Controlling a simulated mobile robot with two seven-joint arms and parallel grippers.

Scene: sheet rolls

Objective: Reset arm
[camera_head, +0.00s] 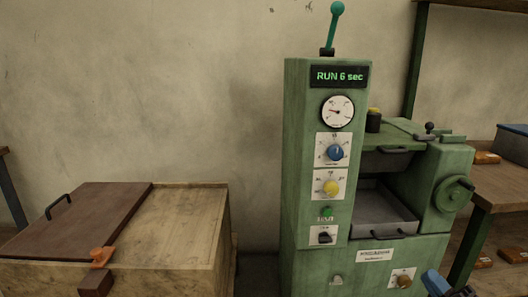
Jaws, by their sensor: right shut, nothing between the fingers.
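The green machine (298,160) stands against the wall right of centre. Its display (339,76) reads "RUN 6 sec". A green-knobbed lever (335,28) stands upright on its top. My right gripper (446,285) shows only in part at the bottom right edge, in front of the machine's lower right corner. It is shut with nothing in it, and most of it is cut off by the frame. My left gripper is not in view.
A wooden chest (190,235) with a brown lid panel (85,215) and an orange latch (102,255) stands at the lower left. A wooden shelf (500,186) with small brown blocks and a blue-topped box (513,143) stands at the right. A narrow gap separates chest and machine.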

